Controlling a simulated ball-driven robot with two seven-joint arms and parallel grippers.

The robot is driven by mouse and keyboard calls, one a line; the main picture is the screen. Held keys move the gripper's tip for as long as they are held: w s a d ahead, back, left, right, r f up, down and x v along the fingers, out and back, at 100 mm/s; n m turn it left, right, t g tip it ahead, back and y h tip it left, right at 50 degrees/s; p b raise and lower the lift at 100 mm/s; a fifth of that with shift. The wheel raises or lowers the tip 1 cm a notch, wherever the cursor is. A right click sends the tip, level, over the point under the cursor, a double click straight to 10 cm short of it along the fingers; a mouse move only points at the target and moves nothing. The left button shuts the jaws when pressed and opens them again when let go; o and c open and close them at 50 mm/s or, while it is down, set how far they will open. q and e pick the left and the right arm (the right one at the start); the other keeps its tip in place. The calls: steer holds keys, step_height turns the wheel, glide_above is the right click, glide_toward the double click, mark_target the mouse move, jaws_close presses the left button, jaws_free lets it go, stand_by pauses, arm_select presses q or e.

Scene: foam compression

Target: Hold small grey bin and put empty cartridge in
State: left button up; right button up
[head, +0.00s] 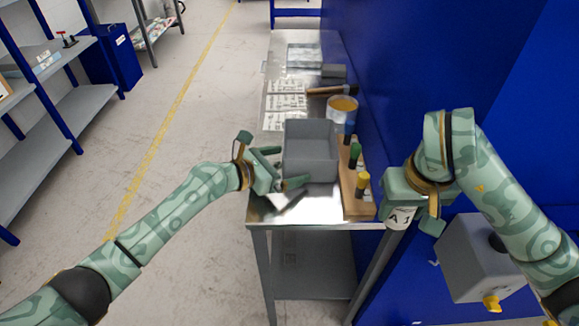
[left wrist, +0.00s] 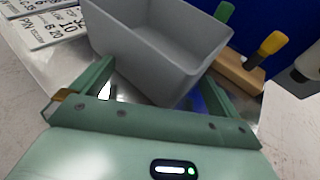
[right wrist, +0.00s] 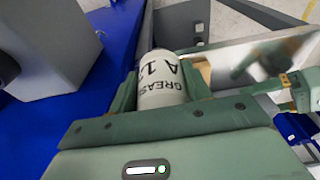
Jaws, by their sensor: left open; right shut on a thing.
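The small grey bin (head: 311,146) stands on the metal table; it also shows in the left wrist view (left wrist: 150,50), where its inside looks empty. My left gripper (head: 281,168) is open at the bin's near left corner, and its fingers (left wrist: 158,82) point at the bin's near end. My right gripper (head: 405,208) is shut on a white cartridge labelled "GREASE A 1" (right wrist: 162,82), to the right of the table. The cartridge's lower end also shows in the head view (head: 399,218).
A wooden block (head: 350,185) with several coloured-handled tools stands right of the bin. Printed sheets (head: 285,104), a hammer (head: 325,90) and a tin (head: 342,107) lie farther back. A blue wall borders the table.

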arm_select(q)
steer(key=c, duration=0.8)
arm_select(e)
steer(key=shift+a, duration=0.1)
arm_select(q)
steer(key=shift+c, duration=0.2)
